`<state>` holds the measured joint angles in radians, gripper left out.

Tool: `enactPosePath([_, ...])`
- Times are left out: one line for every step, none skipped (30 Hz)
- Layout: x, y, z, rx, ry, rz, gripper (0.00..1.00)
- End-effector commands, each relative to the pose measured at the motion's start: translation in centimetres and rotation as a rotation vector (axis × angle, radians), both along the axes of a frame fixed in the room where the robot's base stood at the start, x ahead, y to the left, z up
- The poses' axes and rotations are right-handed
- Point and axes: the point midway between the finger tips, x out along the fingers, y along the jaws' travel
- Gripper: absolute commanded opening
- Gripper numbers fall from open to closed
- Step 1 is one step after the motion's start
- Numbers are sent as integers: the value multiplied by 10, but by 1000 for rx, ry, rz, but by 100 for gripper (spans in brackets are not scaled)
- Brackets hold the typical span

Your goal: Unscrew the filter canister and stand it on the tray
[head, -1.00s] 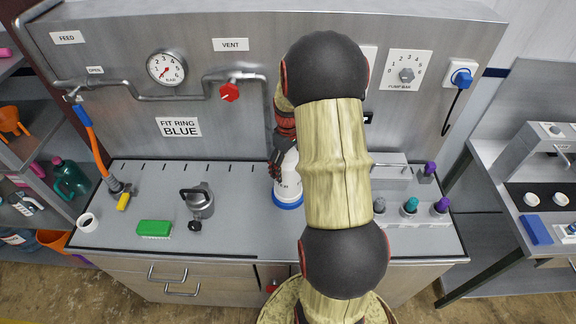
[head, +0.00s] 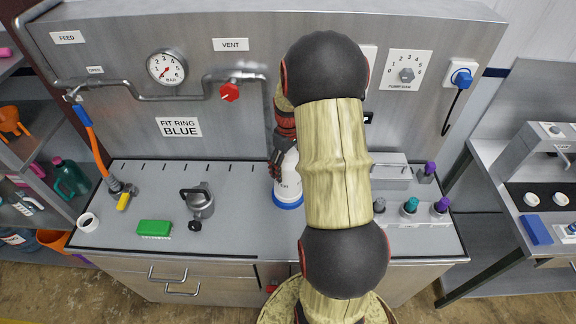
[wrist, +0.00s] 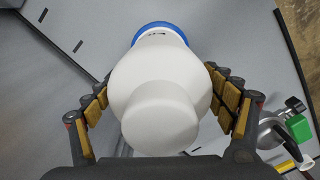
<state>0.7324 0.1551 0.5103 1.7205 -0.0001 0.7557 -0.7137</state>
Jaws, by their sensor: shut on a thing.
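A white canister (head: 288,182) with a blue ring at its lower end stands upright at the back middle of the grey counter, partly hidden behind my arm. In the wrist view the white canister (wrist: 158,95) fills the middle, its blue band (wrist: 160,30) at the far end. My gripper (wrist: 160,75) has its fingers on both sides of the white body and is shut on it. In the head view the gripper (head: 276,160) is at the canister's left side, mostly behind my arm. I cannot make out a tray for certain.
Bottles with teal and purple caps (head: 410,206) stand at the right. A red valve knob (head: 229,92) is on the back panel.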

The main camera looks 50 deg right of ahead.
Motion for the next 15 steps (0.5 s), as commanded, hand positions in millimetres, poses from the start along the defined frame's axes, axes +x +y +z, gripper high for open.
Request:
enactPosePath([0, 0, 0, 0, 0, 0, 54])
enactPosePath([0, 0, 0, 0, 0, 0, 52])
enactPosePath([0, 0, 0, 0, 0, 0, 50])
enactPosePath([0, 0, 0, 0, 0, 0, 48])
enactPosePath([0, 0, 0, 0, 0, 0, 46])
enactPosePath([0, 0, 0, 0, 0, 0, 44])
enactPosePath([0, 0, 0, 0, 0, 0, 42])
enactPosePath([0, 0, 0, 0, 0, 0, 41])
enactPosePath([0, 0, 0, 0, 0, 0, 39])
enactPosePath([0, 0, 0, 0, 0, 0, 37])
enactPosePath([0, 0, 0, 0, 0, 1, 37])
enactPosePath([0, 0, 0, 0, 0, 7, 37])
enactPosePath([0, 0, 0, 0, 0, 19, 37])
enactPosePath([0, 0, 0, 0, 0, 37, 37])
enactPosePath([0, 0, 0, 0, 0, 72, 37])
